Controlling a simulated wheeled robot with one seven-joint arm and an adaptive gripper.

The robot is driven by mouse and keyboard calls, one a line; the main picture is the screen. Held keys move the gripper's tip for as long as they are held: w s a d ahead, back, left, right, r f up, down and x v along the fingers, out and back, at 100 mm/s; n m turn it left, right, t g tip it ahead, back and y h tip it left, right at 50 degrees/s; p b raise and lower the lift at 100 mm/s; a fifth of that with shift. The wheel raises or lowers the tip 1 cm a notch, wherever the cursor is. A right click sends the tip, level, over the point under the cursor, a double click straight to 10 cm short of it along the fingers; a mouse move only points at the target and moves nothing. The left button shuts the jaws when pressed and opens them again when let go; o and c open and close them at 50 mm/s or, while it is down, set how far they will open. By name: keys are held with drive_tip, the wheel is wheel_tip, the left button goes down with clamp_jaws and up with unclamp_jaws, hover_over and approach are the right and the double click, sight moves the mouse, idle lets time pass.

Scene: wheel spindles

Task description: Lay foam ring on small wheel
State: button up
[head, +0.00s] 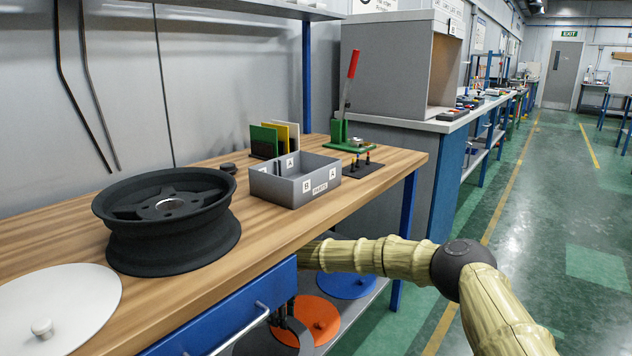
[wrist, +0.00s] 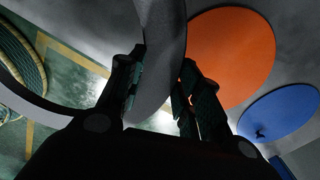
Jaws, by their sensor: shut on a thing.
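My gripper (wrist: 160,90) is shut on a thin grey piece, seemingly the foam ring (wrist: 165,45). The ring stands edge-on between the fingers, and only part of it shows. In the head view, my gripper (head: 286,308) is low beside the bench, over a dark grey round piece (head: 255,346) that looks like the same ring and is cut off by the lower edge. A black wheel (head: 165,247) lies flat on the bench, its hub hole facing up. It is the only wheel in view; I cannot tell whether it is the small one.
A white disc with a knob (head: 70,300) lies left of the wheel on the bench (head: 255,225). A grey parts bin (head: 310,188) stands right of it. An orange disc (head: 318,316) and a blue disc (head: 346,284) lie on the shelf below. A blue drawer (head: 225,315) faces me.

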drive_tip(key=s+d+r+n, duration=0.35)
drive_tip(key=d+n, duration=0.25)
drive_tip(key=d, duration=0.2)
drive_tip(key=s+d+r+n, duration=0.3)
drive_tip(key=s+d+n, duration=0.2)
drive_tip(key=d, duration=0.4)
drive_tip(key=s+d+r+n+p, duration=0.1)
drive_tip(key=s+d+r+n, duration=0.2)
drive_tip(key=s+d+n, duration=0.3)
drive_tip(key=s+d+r+n, duration=0.4)
drive_tip(key=s+d+n, duration=0.1)
drive_tip(key=s, duration=0.4)
wheel_tip(320, 180, up, 14)
drive_tip(key=s+p, duration=0.2)
drive_tip(key=p, duration=2.6)
drive_tip(key=shift+s+r, duration=0.15)
drive_tip(key=shift+s, duration=0.15)
drive_tip(key=shift+p, duration=0.3)
